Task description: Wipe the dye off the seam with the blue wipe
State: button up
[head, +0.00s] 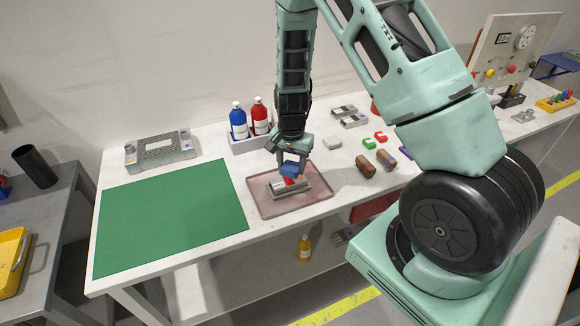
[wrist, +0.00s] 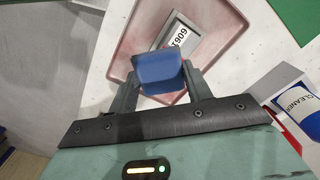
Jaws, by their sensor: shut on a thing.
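My gripper (head: 291,160) is shut on the blue wipe (head: 290,170), which also shows between the fingers in the wrist view (wrist: 159,71). The wipe is right over a grey metal part (head: 297,192) with a white label, and I cannot tell whether they touch. The part lies in a shallow pinkish tray (head: 262,207); in the wrist view its label (wrist: 181,37) reads 6061 or similar, partly behind the wipe. A red patch shows beside the wipe on the part in the head view. The seam is not clearly visible, being hidden by the wipe and fingers.
A blue bottle (head: 238,124) and a red bottle (head: 260,117) stand in a holder behind the tray. A green mat (head: 170,215) covers the left of the table. Brown blocks (head: 365,166) and small red and green pieces lie to the right. A grey fixture (head: 160,150) stands back left.

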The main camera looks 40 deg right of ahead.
jog(key=shift+r+p, duration=0.9)
jog(key=shift+r, duration=0.6)
jog(key=shift+d, duration=0.1)
